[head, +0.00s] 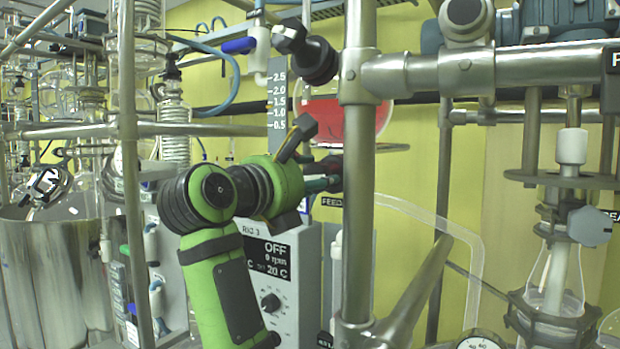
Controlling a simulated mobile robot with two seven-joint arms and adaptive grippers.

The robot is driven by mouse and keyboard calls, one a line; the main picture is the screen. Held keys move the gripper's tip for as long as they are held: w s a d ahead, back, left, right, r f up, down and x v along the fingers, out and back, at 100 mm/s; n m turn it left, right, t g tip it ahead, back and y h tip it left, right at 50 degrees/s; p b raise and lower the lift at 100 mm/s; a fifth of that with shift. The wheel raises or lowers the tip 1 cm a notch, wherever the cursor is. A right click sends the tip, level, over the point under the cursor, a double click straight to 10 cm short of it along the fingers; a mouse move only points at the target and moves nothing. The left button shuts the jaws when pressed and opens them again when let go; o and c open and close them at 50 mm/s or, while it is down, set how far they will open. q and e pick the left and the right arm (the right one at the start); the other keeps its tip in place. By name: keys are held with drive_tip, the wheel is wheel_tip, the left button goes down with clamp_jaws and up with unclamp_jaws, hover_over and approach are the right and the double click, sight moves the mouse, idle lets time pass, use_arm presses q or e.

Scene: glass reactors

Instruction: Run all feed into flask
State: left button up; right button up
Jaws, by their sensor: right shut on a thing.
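The feed vessel (384,118) holds red liquid and is partly hidden by a steel post. Its liquid surface is near the 1.5 mark on the grey scale (281,95). A FEED label (332,202) sits below it. My right gripper (325,175), on the green arm, is just under the vessel, beside the post. It is shut on what seems to be the feed valve handle, mostly hidden by its fingers and the post. A pale tube (450,226) runs from there to the right and down. A glass vessel (553,290), perhaps the flask, is at lower right. My left gripper is not seen.
The steel post (359,190) stands right beside my right gripper, with a horizontal bar (500,68) at upper right. A control box (285,285) reading OFF is behind my forearm. A steel pot (50,270) and glassware crowd the left.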

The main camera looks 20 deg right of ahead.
drive_tip(key=n, duration=0.5)
drive_tip(key=shift+r, duration=0.25)
drive_tip(key=shift+n, duration=0.4)
drive_tip(key=o, duration=1.1)
drive_tip(key=shift+o, duration=0.2)
drive_tip(key=shift+w+d+f, duration=0.1)
drive_tip(key=shift+d+f, duration=0.05)
drive_tip(key=shift+d, duration=0.05)
drive_tip(key=shift+a, duration=0.1)
drive_tip(key=v, duration=1.1)
drive_tip(key=shift+s+a, duration=0.25)
drive_tip(key=shift+s, duration=0.1)
